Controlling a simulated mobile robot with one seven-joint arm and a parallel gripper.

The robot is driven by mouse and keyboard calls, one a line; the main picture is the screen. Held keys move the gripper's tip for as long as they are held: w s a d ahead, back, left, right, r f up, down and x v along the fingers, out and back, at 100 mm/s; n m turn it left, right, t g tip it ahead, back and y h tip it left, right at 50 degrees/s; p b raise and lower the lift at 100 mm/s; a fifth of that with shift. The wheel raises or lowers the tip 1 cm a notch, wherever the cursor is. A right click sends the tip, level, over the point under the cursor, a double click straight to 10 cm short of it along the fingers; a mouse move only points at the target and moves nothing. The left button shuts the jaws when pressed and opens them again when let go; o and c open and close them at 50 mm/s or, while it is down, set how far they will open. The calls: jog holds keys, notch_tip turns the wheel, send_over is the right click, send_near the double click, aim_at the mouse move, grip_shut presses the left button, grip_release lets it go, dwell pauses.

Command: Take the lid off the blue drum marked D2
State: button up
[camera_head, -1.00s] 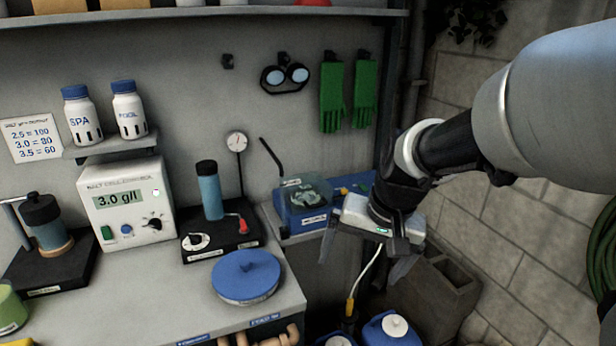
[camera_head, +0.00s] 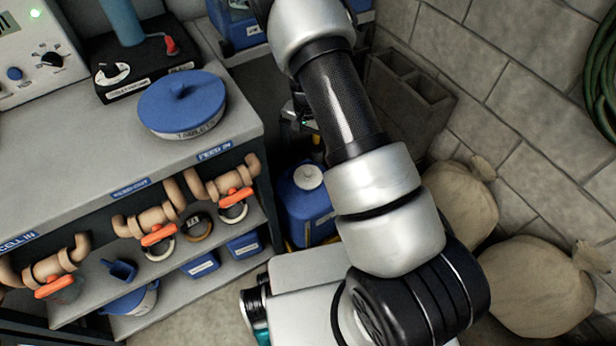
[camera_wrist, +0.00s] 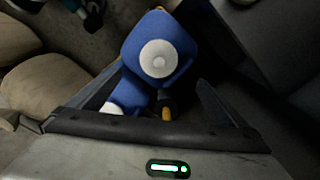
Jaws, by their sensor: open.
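A blue drum (camera_head: 300,212) with a round white lid (camera_head: 309,177) stands on the floor right of the bench. No D2 marking is readable on it. In the wrist view a blue drum (camera_wrist: 138,38) with a white lid (camera_wrist: 158,58) lies beyond my open fingers. A second blue and white container (camera_wrist: 122,94) is partly hidden by the left finger. I cannot tell which of them is D2. My gripper (camera_wrist: 160,80) is open and empty, pointing down over the drums. In the head view my arm hides most of it.
A yellow-and-black probe tip (camera_wrist: 166,112) hangs between my fingers. The bench (camera_head: 75,165) with pipes and orange-handled valves (camera_head: 158,234) is on the left. Concrete blocks (camera_head: 412,95) and tan sacks (camera_head: 535,285) stand on the right.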

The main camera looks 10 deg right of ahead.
aim_at(308, 172)
notch_tip(308, 172, down, 7)
jog(key=shift+b, duration=0.7)
jog(key=shift+s+f+b, duration=0.15)
jog(key=shift+f+b, duration=0.35)
jog(key=shift+f, duration=0.85)
jog(key=shift+s+f+b, duration=0.1)
jog(key=shift+f+b, duration=0.35)
jog(key=shift+f, duration=0.85)
jog(key=shift+c, duration=0.5)
jog(key=c, duration=1)
